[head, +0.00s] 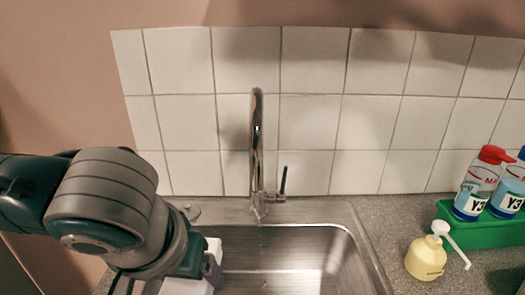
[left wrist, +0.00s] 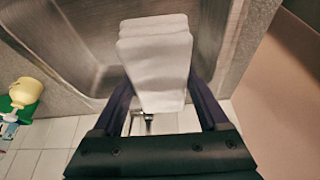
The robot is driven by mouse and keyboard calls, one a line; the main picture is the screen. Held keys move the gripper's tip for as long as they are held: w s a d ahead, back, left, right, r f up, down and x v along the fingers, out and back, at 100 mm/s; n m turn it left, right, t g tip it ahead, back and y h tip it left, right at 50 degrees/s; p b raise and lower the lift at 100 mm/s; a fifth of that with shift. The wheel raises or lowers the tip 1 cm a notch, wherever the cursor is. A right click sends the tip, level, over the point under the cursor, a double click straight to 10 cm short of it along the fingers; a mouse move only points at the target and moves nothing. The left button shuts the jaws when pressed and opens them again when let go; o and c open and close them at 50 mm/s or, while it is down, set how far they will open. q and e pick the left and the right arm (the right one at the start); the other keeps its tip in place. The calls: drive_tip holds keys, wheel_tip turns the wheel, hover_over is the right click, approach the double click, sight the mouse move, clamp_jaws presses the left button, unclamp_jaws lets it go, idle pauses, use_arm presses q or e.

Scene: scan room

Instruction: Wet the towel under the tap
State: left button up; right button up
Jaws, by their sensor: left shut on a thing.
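My left gripper (head: 207,268) is shut on a folded white towel (head: 188,286) at the left edge of the sink. In the left wrist view the towel (left wrist: 157,60) sits between the two fingers of the gripper (left wrist: 162,85), with the steel basin behind it. The tall chrome tap (head: 257,140) stands upright at the back of the steel sink (head: 290,268), to the right of the gripper and apart from it. A short dark lever rises at the tap's right side. I cannot tell whether water runs. My right gripper is not in view.
A yellow pump bottle (head: 426,258) stands on the grey counter (head: 390,212) right of the sink. Behind it a green tray (head: 490,233) holds red-capped bottles (head: 480,183). A white tiled wall (head: 310,115) closes off the back. The basin's visible part looks empty.

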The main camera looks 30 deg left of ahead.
use_arm(q)
drive_tip(key=w+d+f+b, duration=0.1)
drive_tip(key=w+d+b, duration=0.1)
drive_tip(key=w+b, duration=0.4)
drive_tip(key=shift+w+d+f, duration=0.35)
drive_tip(key=shift+w, duration=0.65)
drive_tip(key=shift+w+d+f+b, duration=0.1)
drive_tip(key=shift+w+d+b, duration=0.15)
drive_tip(key=shift+w, duration=0.45)
drive_tip(key=shift+w+d+f+b, duration=0.15)
drive_tip(key=shift+w+b, duration=0.15)
drive_tip(key=shift+w, duration=0.35)
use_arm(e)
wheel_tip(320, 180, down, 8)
use_arm(q)
drive_tip(key=s+p, duration=0.2)
drive_tip(key=s+a+p, duration=0.1)
drive_tip(key=s+p, duration=0.1)
drive_tip(key=s, duration=0.1)
drive_tip(key=s+a+p, duration=0.1)
drive_tip(key=s+p, duration=0.1)
drive_tip(key=p, duration=0.1)
drive_tip(key=shift+s+a+r, duration=0.1)
drive_tip(key=shift+s+a, duration=0.1)
drive_tip(key=shift+s, duration=0.15)
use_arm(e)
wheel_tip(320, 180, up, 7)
